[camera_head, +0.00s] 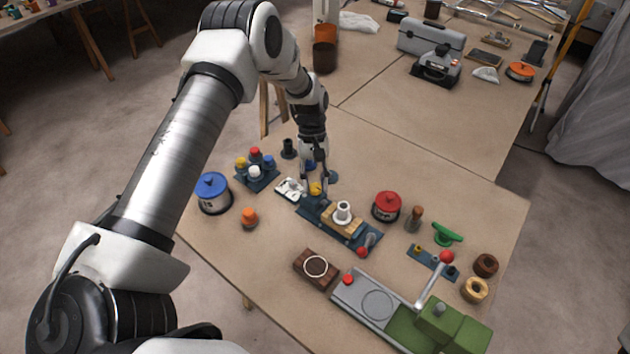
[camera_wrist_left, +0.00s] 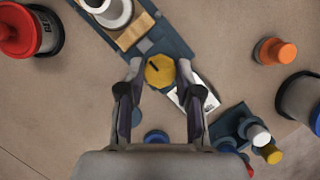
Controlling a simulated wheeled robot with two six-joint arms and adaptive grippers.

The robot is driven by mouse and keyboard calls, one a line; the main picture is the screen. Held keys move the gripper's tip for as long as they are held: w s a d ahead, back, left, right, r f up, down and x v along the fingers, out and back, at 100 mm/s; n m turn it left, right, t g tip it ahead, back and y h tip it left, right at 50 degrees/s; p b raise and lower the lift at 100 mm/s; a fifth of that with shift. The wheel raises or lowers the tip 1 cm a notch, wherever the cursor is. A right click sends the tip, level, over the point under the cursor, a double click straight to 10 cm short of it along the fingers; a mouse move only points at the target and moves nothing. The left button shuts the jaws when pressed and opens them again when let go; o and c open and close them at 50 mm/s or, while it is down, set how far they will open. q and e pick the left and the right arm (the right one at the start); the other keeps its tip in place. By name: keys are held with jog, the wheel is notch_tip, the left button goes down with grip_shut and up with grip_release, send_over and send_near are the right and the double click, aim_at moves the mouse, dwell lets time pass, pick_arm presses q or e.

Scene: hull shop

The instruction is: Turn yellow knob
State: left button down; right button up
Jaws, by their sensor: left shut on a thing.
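The yellow knob (camera_wrist_left: 159,71) is a faceted disc with a dark mark on its top, at one end of a dark blue base plate (camera_wrist_left: 172,41). In the head view the yellow knob (camera_head: 316,188) shows just below my left gripper (camera_head: 315,187). In the left wrist view my left gripper (camera_wrist_left: 164,80) points down with one finger on each side of the knob, shut on it. The knob's far side is partly hidden by the fingers in the head view. My right gripper is not in view.
A wooden block with a white spool (camera_head: 343,211) sits on the same plate. Near it are a red-lidded pot (camera_head: 386,206), a blue-lidded pot (camera_head: 212,193), an orange knob (camera_head: 249,217) and a cluster of coloured pegs (camera_head: 255,171). A green-and-grey device (camera_head: 455,326) stands at the front right.

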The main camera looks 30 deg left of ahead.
pick_arm(q)
jog(key=c, duration=0.8)
grip_release()
jog(key=shift+s+f, duration=0.1)
jog(key=shift+f, duration=0.05)
jog(key=v, duration=1.2)
